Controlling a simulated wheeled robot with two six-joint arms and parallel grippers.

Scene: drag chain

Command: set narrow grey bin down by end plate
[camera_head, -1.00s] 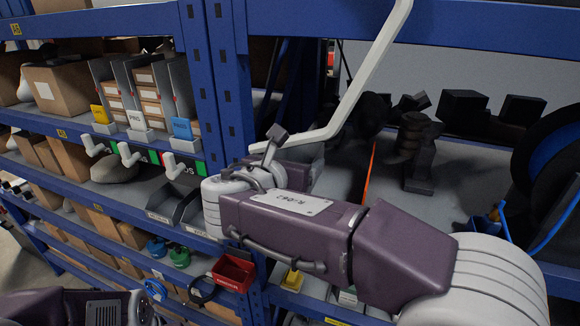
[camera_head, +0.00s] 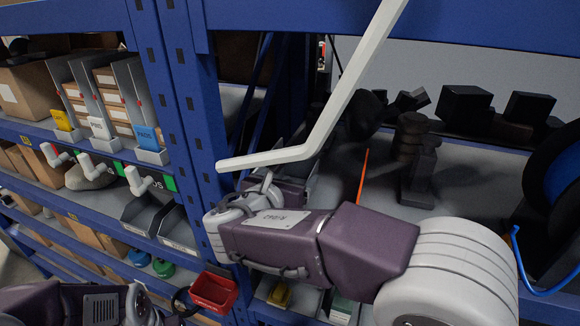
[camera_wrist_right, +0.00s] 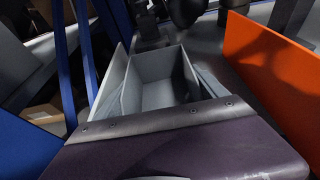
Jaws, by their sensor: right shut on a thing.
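The narrow grey bin (camera_wrist_right: 165,70), open-topped, is gripped in my right gripper (camera_wrist_right: 158,108), which shows in the right wrist view. I look down into the bin and it appears empty. In the head view the bin is mostly hidden behind my right wrist and a pale bar. A thin orange upright plate (camera_head: 362,176) stands on the shelf to the right of my right wrist; it also shows large in the right wrist view (camera_wrist_right: 272,70), apart from the bin. I cannot tell whether it is the end plate. My left gripper's fingers are out of view.
A blue rack post (camera_head: 185,110) stands left of my right wrist. The grey shelf (camera_head: 465,185) has bare surface right of the orange plate, with dark parts (camera_head: 415,140) and a blue-cored reel (camera_head: 562,180) around it. A red bin (camera_head: 213,292) hangs below.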

